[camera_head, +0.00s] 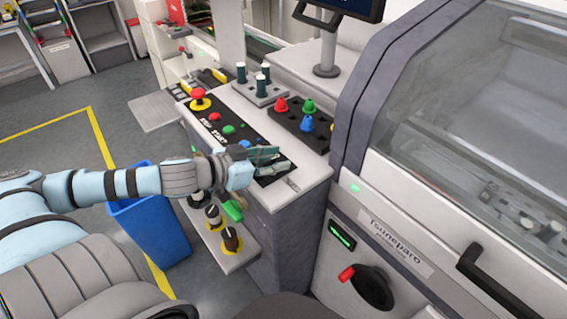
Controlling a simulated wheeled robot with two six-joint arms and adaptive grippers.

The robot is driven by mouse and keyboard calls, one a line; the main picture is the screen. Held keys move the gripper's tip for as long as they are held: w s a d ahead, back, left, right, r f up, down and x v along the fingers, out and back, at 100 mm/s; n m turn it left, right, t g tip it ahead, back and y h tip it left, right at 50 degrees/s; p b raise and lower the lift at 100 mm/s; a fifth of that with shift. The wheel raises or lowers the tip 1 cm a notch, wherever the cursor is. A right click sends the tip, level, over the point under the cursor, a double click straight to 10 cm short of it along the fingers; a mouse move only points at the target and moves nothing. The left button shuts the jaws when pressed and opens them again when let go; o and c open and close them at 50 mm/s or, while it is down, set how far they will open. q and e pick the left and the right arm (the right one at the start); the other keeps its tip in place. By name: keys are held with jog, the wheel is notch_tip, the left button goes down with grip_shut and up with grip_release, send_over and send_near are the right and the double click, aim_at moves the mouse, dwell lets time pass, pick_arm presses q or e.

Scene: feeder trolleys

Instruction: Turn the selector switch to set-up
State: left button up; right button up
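A sloped black control panel (214,122) on a grey-white console carries a red mushroom button (198,95) on a yellow ring, small red and green buttons, and a blue button (244,144). My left gripper (272,160) is over the near end of this panel, its dark green fingers pointing right. The gripper hides that part of the panel; no selector switch can be made out there. Whether the fingers are apart or hold anything is unclear. My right gripper is out of view.
A lower shelf (222,262) with several knobs on yellow rings juts from the console below my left wrist. A black rotary handle with a red grip (370,285) is on the machine front. A blue bin (155,235) stands left, and a monitor post (327,50) behind.

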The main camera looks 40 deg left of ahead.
pick_arm(q)
jog(key=shift+s+a+r, duration=0.1)
jog(key=shift+s+a, duration=0.05)
jog(key=shift+s, duration=0.4)
jog(key=shift+c, duration=1.2)
jog(key=shift+a, duration=0.15)
grip_shut()
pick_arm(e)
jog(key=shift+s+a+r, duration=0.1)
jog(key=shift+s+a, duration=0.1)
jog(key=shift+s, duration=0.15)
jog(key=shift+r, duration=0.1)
